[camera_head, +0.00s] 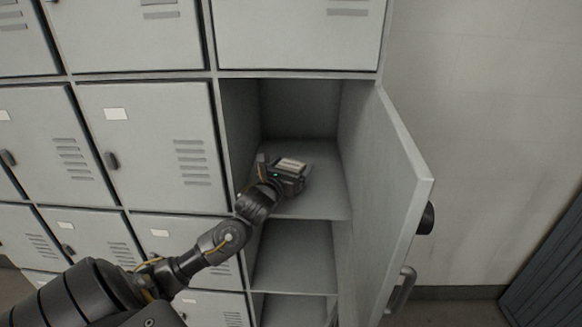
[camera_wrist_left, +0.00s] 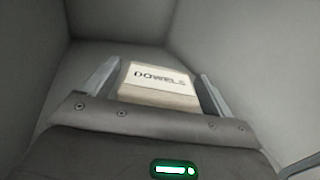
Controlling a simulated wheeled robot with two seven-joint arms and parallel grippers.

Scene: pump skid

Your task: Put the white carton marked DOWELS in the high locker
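The white carton (camera_wrist_left: 158,78) marked DOWELS lies between the two fingertips of my left gripper (camera_wrist_left: 160,88), which looks shut on it. In the head view my left gripper (camera_head: 280,173) reaches into the open locker compartment, and the carton (camera_head: 291,164) shows at its tip, above the compartment floor (camera_head: 318,195). I cannot tell whether the carton touches that floor. The high locker's walls (camera_wrist_left: 110,28) surround the carton in the left wrist view. My right gripper is not in view.
The locker door (camera_head: 385,190) stands open to the right, with a dark knob (camera_head: 427,218) on it. Another open space (camera_head: 292,255) lies below the compartment. Closed lockers (camera_head: 150,145) stand to the left. The compartment's back and right side are clear.

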